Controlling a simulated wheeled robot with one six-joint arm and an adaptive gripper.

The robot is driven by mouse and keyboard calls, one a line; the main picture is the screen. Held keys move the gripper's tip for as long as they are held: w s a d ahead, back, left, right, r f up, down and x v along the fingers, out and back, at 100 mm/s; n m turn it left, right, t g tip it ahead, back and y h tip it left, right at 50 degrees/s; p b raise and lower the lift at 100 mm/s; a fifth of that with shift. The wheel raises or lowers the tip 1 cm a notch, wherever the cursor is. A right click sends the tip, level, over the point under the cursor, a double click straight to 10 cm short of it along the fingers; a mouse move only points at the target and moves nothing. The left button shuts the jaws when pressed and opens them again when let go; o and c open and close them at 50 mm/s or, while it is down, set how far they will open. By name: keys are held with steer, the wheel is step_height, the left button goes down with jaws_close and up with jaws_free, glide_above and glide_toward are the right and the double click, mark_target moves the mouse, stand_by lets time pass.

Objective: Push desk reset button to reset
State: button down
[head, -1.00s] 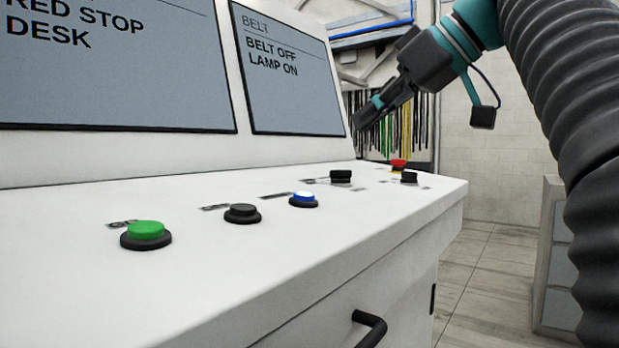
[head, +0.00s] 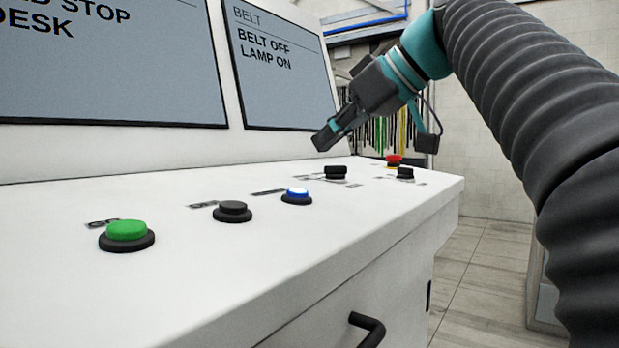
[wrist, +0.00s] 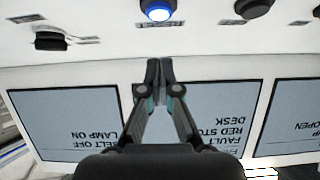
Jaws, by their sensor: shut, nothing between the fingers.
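The blue reset button (head: 297,195), lit with a white top in a black ring, sits on the sloping white desk (head: 330,235). In the wrist view the blue button (wrist: 158,10) is at the top edge, partly cut off, with a label reading RESET beside it. My gripper (head: 322,143) is shut and empty, in the air above the desk, up and to the right of the blue button in the head view. In the wrist view its closed fingertips (wrist: 160,62) are apart from the button, with the screens behind them.
A green button (head: 127,230) and a black button (head: 232,210) stand left of the blue one. Black switches (head: 336,172) (head: 405,173) and a red stop button (head: 393,160) are to the right. A screen (head: 283,70) reads BELT OFF, LAMP ON. A black handle (head: 368,328) sticks out in front.

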mark_target(307, 195)
steer(key=x, duration=0.3)
steer(key=shift+w+a+f, duration=0.15)
steer(key=shift+f, duration=0.1)
step_height(307, 195, down, 2)
steer(key=shift+w+a+f+b, duration=0.1)
steer(key=shift+a+f+b, duration=0.1)
steer(key=shift+b, duration=0.55)
steer(key=shift+w+f, duration=0.1)
steer(key=shift+f, duration=0.65)
steer(key=shift+a+f+b, duration=0.1)
steer(key=shift+f+b, duration=0.55)
steer(key=shift+b, duration=0.05)
steer(key=shift+f, duration=0.55)
steer(key=r+p, duration=0.1)
steer(key=r, duration=0.1)
steer(key=r+p, duration=0.3)
steer(key=shift+s+d+r, duration=0.3)
steer(key=v, duration=1)
steer(key=shift+s+b, duration=0.2)
steer(key=shift+b, duration=0.1)
